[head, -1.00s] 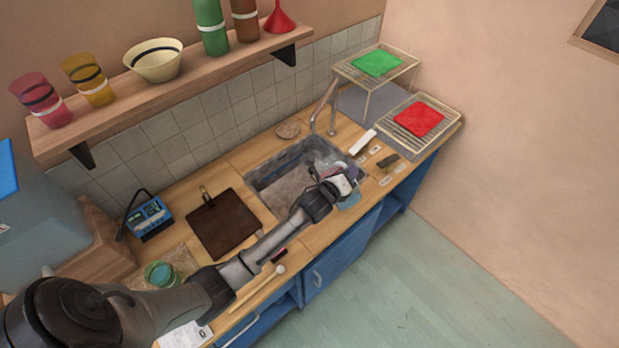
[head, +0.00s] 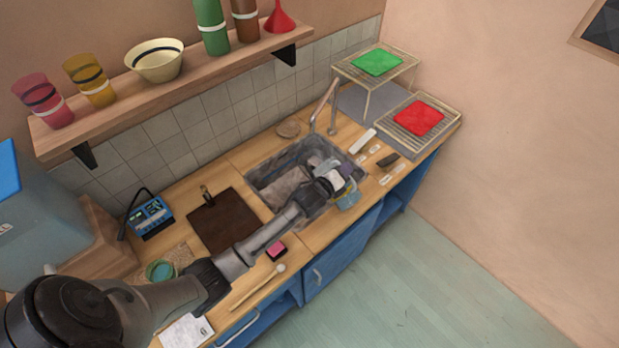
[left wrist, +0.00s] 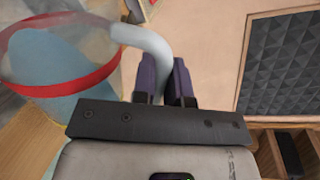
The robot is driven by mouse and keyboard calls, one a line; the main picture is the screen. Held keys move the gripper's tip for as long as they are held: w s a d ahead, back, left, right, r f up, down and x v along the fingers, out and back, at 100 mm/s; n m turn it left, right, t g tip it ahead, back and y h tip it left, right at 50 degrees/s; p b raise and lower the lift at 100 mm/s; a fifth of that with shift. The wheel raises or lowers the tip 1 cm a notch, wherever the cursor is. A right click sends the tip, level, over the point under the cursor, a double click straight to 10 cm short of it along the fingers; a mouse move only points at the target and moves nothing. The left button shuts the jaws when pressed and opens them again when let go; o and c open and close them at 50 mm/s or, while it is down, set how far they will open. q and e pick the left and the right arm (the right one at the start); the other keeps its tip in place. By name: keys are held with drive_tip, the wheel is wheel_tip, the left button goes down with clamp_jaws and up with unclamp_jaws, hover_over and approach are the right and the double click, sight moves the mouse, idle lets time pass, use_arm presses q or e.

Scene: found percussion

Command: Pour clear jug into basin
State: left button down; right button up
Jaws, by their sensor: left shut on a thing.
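The clear jug (head: 348,201) is at the front right edge of the grey sink basin (head: 290,185) in the head view. My left gripper (head: 345,176) is beside it, over the right part of the basin. In the left wrist view the jug (left wrist: 70,50) is see-through, with a red band and bluish contents. Its pale handle (left wrist: 152,42) runs between the purple-padded fingers of my left gripper (left wrist: 167,75), which is shut on it. The jug's exact tilt is hard to tell, and no stream shows. My right gripper is out of view.
A tap (head: 325,105) stands behind the basin. To the right are wire racks with a green cloth (head: 377,62) and a red cloth (head: 419,118). A brown board (head: 224,222) lies left of the basin. A shelf (head: 105,108) with cups and a bowl hangs above.

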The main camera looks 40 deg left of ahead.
sight(327, 163)
use_arm(q)
drive_tip(key=shift+a+n+p, duration=0.5)
drive_tip(key=shift+a+n, duration=0.1)
drive_tip(key=shift+a, duration=0.1)
drive_tip(key=shift+w+a+h, duration=0.1)
drive_tip(key=shift+a+h, duration=0.15)
drive_tip(key=shift+h, duration=0.05)
idle(0.5)
drive_tip(key=shift+a+f+n, duration=0.25)
drive_tip(key=shift+a+n, duration=0.25)
drive_tip(key=shift+a, duration=0.1)
drive_tip(key=shift+a+f, duration=0.3)
drive_tip(key=shift+a, duration=0.3)
idle(0.3)
drive_tip(key=shift+a+f+n+h+b, duration=0.3)
drive_tip(key=shift+a+n, duration=0.1)
drive_tip(key=shift+a, duration=0.15)
drive_tip(key=shift+a+r, duration=0.1)
drive_tip(key=shift+a, duration=0.05)
drive_tip(key=shift+w, duration=0.1)
drive_tip(key=shift+a, duration=0.15)
